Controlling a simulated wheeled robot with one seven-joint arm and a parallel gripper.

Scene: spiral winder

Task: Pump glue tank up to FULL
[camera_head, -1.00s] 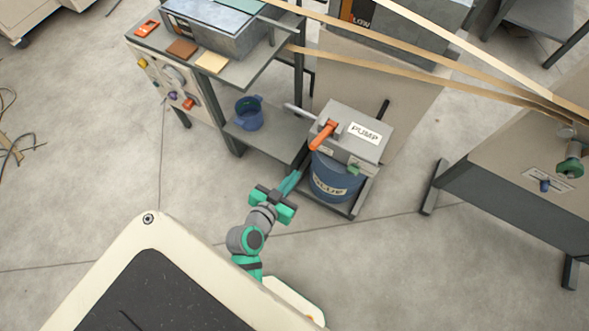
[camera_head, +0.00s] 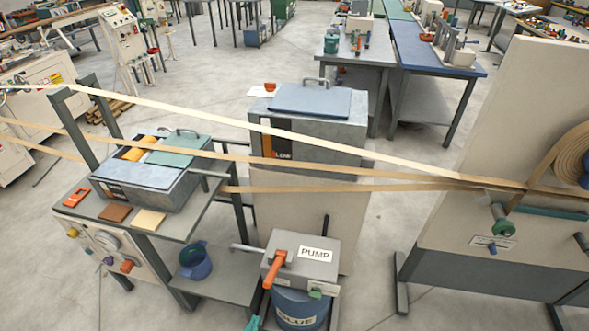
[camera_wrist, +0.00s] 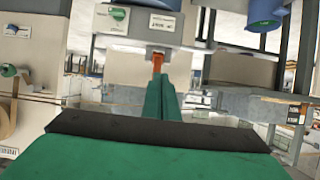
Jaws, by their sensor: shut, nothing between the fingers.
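The pump (camera_head: 312,262) is a grey box labelled PUMP, with an orange lever (camera_head: 275,270) on its left side. It sits on a blue glue drum (camera_head: 298,312). The tall grey glue tank (camera_head: 330,135) stands behind it, with a LOW sign (camera_head: 277,147) on its front. My gripper (camera_head: 254,323) shows only as a green tip at the bottom edge, just left of the drum and below the lever. In the wrist view, which looks upside down, my green fingers (camera_wrist: 164,82) are shut and empty, pointing towards the orange lever (camera_wrist: 157,62). Contact is unclear.
A blue pot (camera_head: 195,262) sits on a low shelf left of the pump, under a table (camera_head: 195,222) bearing a grey bath. Pale strips (camera_head: 330,187) cross above the pump. The winder panel (camera_head: 470,200) stands at right. Floor between pump and winder is clear.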

